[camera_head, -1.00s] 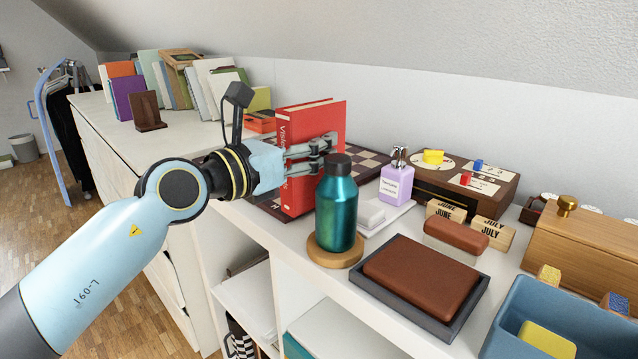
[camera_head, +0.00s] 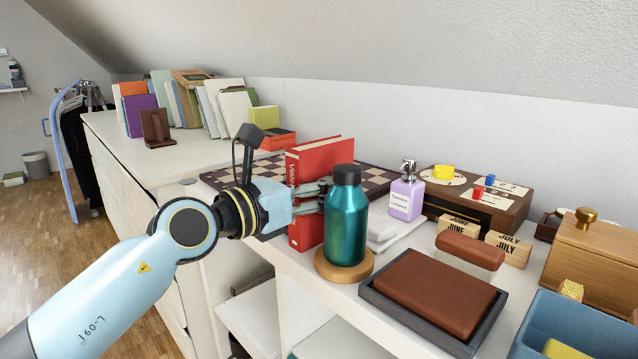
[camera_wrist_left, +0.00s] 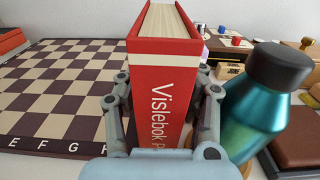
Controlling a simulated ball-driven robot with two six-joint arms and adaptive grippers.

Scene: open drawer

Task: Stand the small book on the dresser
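The small book (camera_head: 318,160) is red, with white lettering on its spine, and upright. My left gripper (camera_head: 318,195) is shut on it, one finger on each side of the spine, as the left wrist view shows (camera_wrist_left: 162,95). The book is beside the chessboard (camera_head: 365,182) and left of the teal bottle (camera_head: 346,225). I cannot tell whether its lower edge touches the surface. The white dresser (camera_head: 130,152) stands at the back left, with a row of books on its top. My right gripper is not in view.
The bottle stands on a round wooden coaster (camera_head: 344,272) close to the gripper. Right of it are a lilac soap dispenser (camera_head: 405,198), a brown block in a dark tray (camera_head: 435,290) and a wooden box (camera_head: 470,200). A dark bookend (camera_head: 157,128) stands on the dresser.

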